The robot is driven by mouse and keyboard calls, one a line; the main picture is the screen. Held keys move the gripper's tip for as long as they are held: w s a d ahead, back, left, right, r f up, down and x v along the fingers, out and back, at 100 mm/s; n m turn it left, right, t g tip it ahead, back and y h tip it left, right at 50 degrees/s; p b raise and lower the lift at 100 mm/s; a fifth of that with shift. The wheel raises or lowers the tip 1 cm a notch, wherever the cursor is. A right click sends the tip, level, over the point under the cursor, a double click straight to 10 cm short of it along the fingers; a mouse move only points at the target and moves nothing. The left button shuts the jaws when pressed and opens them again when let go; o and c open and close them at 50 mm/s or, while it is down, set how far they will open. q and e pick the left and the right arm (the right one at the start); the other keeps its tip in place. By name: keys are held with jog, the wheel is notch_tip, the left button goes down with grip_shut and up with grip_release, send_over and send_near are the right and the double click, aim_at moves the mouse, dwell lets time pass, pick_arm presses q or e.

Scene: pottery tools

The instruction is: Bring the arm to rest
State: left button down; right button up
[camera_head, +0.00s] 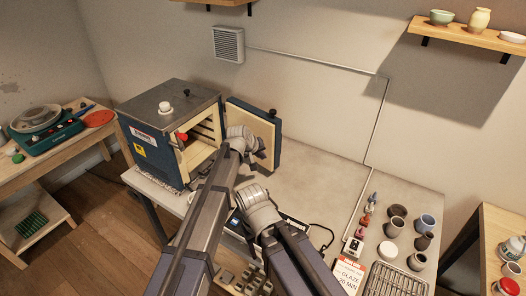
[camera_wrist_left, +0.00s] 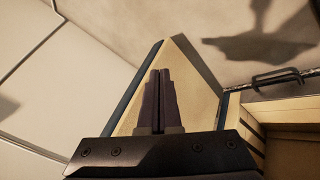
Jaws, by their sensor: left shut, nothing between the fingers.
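My left gripper (camera_head: 259,157) is at the front of the kiln (camera_head: 160,135), near its open door (camera_head: 252,133). In the left wrist view its two dark fingers (camera_wrist_left: 160,80) are together with nothing between them. The cream inner face of the door (camera_wrist_left: 187,75) is behind the fingers; I cannot tell whether they touch it. Part of the kiln's opening (camera_wrist_left: 290,150) shows at the lower right there. Another grey arm part of mine stands at the lower middle of the head view. My right gripper's fingers do not show.
The grey worktable (camera_head: 320,180) holds small pots (camera_head: 396,226), a wire rack (camera_head: 395,282) and a glaze card (camera_head: 349,272) at the right. A side table at the left carries a pottery wheel (camera_head: 45,125). A wall shelf (camera_head: 470,35) is at the upper right. The table's middle back is clear.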

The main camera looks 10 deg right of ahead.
pick_arm(q)
jog(key=s+r+p, duration=0.2)
jog(key=r, duration=0.1)
jog(key=s+r+p, duration=0.1)
jog(key=shift+s+a+r, duration=0.1)
jog(key=shift+a+r, duration=0.1)
jog(key=shift+a, duration=0.15)
jog(key=s+a+f+m+g+y, duration=0.1)
jog(key=s+a+f+g+y, duration=0.15)
jog(key=s+a, duration=1.05)
jog(key=s+a+f+g+y, duration=0.2)
jog(key=s+a+g, duration=0.1)
jog(key=s+a, duration=1.1)
jog(key=s+d+f+m+y+b, duration=0.1)
jog(key=s+d+f+m+b, duration=0.3)
jog(key=d+f+b, duration=0.6)
jog(key=shift+s+d, duration=0.6)
jog(key=shift+s, duration=0.2)
jog(key=c, duration=1.6)
grip_release()
jog(key=shift+g, duration=0.25)
